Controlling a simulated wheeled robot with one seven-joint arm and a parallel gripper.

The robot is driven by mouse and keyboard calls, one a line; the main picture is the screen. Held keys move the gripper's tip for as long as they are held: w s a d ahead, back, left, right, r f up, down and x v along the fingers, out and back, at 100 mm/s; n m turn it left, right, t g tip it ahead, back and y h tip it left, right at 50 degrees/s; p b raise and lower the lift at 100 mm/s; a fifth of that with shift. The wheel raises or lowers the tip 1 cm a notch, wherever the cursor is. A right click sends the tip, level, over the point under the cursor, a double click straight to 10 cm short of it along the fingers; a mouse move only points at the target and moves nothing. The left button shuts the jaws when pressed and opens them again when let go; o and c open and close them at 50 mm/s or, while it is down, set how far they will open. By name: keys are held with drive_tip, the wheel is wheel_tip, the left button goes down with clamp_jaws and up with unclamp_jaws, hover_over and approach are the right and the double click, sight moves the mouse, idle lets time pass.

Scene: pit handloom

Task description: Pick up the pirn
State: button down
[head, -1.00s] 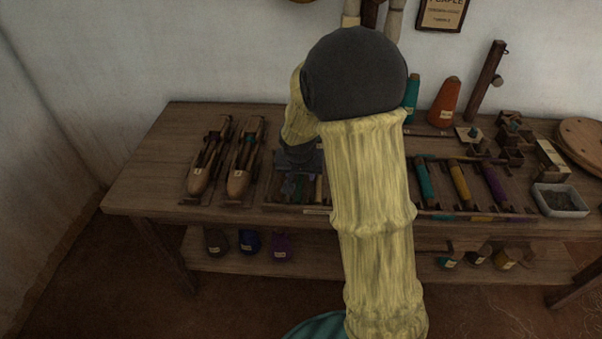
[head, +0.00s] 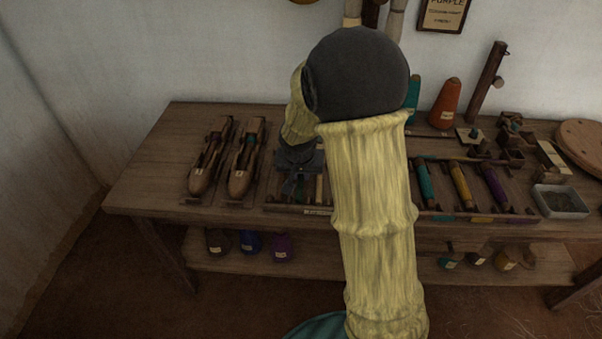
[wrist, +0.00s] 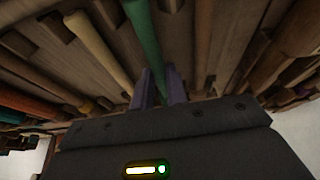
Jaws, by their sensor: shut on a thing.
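A green pirn (wrist: 143,32) runs between the two fingers of my gripper (wrist: 162,88) in the wrist view. My gripper is shut on it; the fingers hide part of its near end. In the head view my gripper (head: 295,184) points down over the rack (head: 318,211) left of the table's middle, partly behind my arm. I cannot tell whether the pirn is clear of the rack.
Two wooden shuttles (head: 242,165) lie to the left on the table (head: 150,185). A rack with teal, yellow (head: 461,182) and purple (head: 494,184) pirns lies to the right, near a pale tray (head: 560,202). Cones (head: 445,104) stand at the back.

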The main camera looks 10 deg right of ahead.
sight(301, 175)
wheel_tip(301, 175, up, 10)
drive_tip(key=p, duration=0.3)
drive_tip(key=shift+f, duration=0.15)
drive_tip(key=shift+p, duration=0.55)
